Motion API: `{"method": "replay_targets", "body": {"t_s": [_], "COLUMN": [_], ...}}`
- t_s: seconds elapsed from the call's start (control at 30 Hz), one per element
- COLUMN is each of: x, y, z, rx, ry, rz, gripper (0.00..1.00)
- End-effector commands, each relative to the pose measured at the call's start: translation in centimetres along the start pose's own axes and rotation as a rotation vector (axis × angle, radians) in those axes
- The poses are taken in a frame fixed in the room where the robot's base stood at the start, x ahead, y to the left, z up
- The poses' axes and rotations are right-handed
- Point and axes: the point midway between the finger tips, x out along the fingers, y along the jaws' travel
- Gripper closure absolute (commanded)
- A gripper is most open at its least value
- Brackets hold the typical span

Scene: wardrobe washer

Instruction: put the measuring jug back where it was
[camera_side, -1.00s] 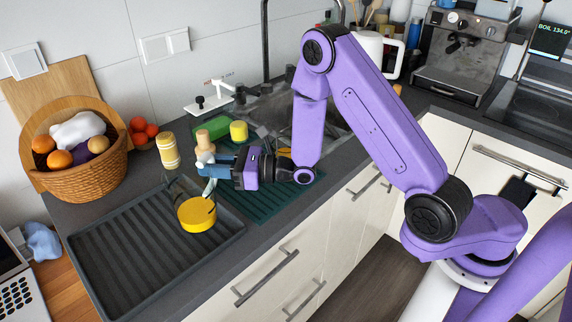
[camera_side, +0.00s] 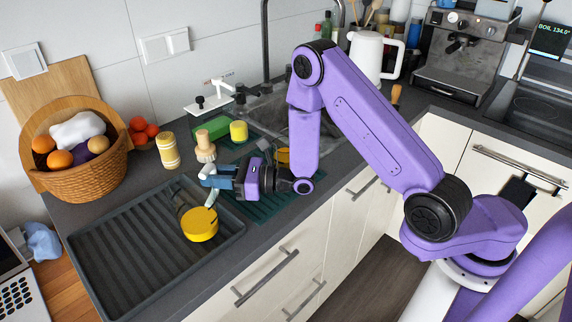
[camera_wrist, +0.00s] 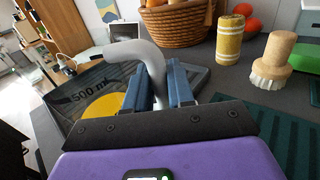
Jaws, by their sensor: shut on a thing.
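The measuring jug (camera_side: 200,224) has clear walls, a yellow lower part and a pale handle. Its "500 ml" mark (camera_wrist: 92,90) and its curved grey handle (camera_wrist: 150,62) show in the wrist view. My gripper (camera_side: 214,181) is shut on the handle, with the blue fingers on either side of it in the wrist view (camera_wrist: 163,88). The jug is over the right end of the dark ribbed draining tray (camera_side: 120,258). I cannot tell whether its base touches the tray.
A fruit basket (camera_side: 85,180) is at the back left. A green mat (camera_side: 262,205) lies by the sink. The tray's left part is clear.

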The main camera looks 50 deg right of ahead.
Motion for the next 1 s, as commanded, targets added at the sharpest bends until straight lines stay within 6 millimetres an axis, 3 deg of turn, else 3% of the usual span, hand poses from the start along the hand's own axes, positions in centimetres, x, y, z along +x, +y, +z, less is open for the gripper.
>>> {"method": "replay_targets", "body": {"t_s": [0.73, 0.77, 0.83, 1.0], "x": [0.00, 0.00, 0.01, 0.00], "y": [-0.02, -0.02, -0.02, -0.02], "z": [-0.67, -0.66, -0.64, -0.65], "rx": [0.000, 0.000, 0.000, 0.000], "ry": [-0.002, -0.002, -0.002, -0.001], "rz": [0.000, 0.000, 0.000, 0.000], "gripper": [1.00, 0.71, 0.48, 0.47]}}
